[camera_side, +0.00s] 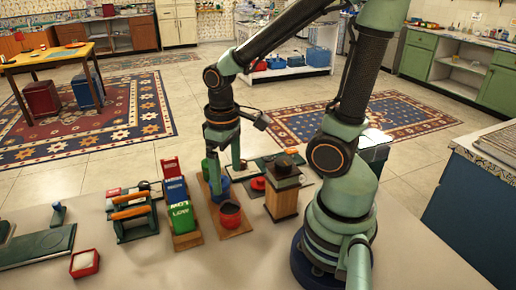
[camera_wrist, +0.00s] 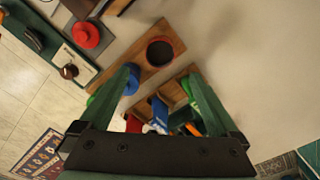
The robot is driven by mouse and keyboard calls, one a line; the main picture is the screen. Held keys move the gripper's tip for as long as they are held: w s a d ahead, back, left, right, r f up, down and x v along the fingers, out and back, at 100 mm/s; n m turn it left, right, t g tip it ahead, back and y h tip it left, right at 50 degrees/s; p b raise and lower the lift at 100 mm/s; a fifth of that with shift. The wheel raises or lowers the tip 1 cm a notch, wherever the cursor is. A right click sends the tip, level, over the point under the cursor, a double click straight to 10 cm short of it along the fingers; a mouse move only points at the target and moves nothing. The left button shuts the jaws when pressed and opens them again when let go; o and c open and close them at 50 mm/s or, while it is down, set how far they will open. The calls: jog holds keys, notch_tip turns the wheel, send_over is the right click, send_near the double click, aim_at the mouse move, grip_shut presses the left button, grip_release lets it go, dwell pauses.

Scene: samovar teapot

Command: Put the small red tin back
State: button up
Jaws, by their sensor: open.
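A wooden board (camera_side: 236,232) holds a small red round tin (camera_side: 230,211) with a dark top at its near end, with a small blue round one (camera_side: 221,184) behind it. In the wrist view the red tin (camera_wrist: 160,52) stands on the board (camera_wrist: 172,31), beyond my fingertips. My gripper (camera_side: 225,168) is open above the far part of the board; its fingers show spread in the wrist view (camera_wrist: 162,78). Nothing is clearly held. A boxy red tin (camera_side: 170,166) stands in a row with a blue (camera_side: 175,190) and a green one (camera_side: 182,217).
A green rack with orange-brown handles (camera_side: 132,212) stands left of the boxy tins. A wooden block stand (camera_side: 282,203) is to the right, and a flat red round piece (camera_side: 258,184) lies on a tray behind. A red dish (camera_side: 85,263) is front left.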

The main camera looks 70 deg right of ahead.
jog(key=w+a+r+t, duration=0.2)
jog(key=r+t, duration=0.3)
jog(key=r, duration=0.6)
jog(key=shift+w+t, duration=0.3)
jog(key=shift+w, duration=0.25)
